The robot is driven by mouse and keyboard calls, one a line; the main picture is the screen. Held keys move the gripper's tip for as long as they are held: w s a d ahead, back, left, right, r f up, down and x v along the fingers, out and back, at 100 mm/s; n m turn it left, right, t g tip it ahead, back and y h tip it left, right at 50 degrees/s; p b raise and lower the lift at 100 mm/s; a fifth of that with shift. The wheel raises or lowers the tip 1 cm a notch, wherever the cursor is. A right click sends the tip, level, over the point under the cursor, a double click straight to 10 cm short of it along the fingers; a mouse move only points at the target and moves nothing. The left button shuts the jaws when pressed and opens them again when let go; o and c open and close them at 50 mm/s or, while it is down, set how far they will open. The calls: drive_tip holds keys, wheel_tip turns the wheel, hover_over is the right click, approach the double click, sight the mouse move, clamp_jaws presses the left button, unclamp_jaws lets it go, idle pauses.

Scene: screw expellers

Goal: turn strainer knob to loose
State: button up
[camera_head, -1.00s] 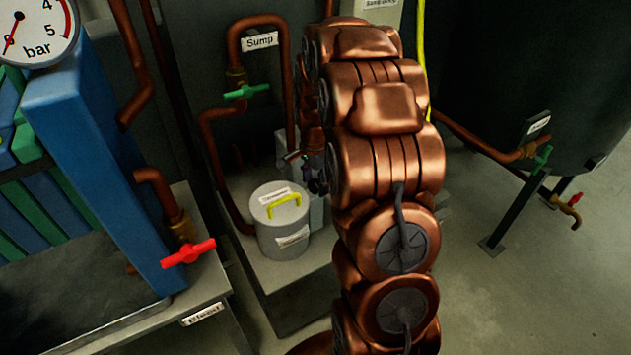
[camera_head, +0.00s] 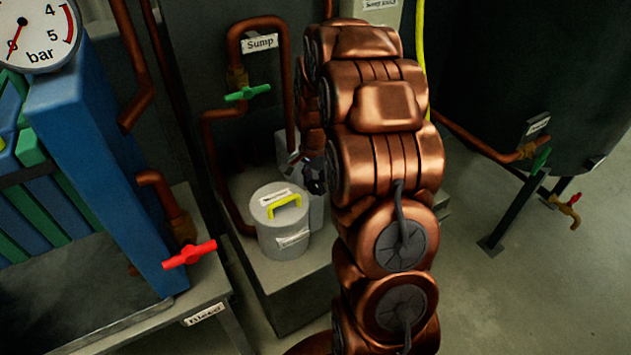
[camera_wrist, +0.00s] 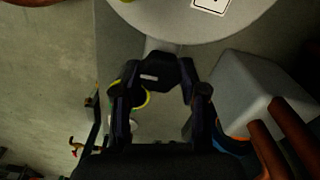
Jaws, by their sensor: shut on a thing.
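A grey lidded pot (camera_head: 283,235) with a yellow handle stands on a grey block, left of my arm. Its small labels are too blurred to read. In the wrist view, a grey round body (camera_wrist: 195,22) with a white label fills the top edge. A short grey stub leads from it to a dark knob (camera_wrist: 155,76) with a white mark. My gripper (camera_wrist: 163,98) has its two dark fingers on either side of this knob and is shut on it. In the head view my gripper (camera_head: 313,175) is partly hidden by my arm, just right of the pot.
A copper pipe labelled Sump with a green valve handle (camera_head: 247,93) rises behind the pot. A red valve handle (camera_head: 189,254) and a blue press frame (camera_head: 105,165) with a bar gauge (camera_head: 38,32) stand left. A dark tank (camera_head: 545,75) stands right. Floor is clear at lower right.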

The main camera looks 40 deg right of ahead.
sight(315, 184)
drive_tip(key=o, duration=1.1)
drive_tip(key=shift+o, duration=0.2)
wheel_tip(315, 184, up, 12)
idle(0.3)
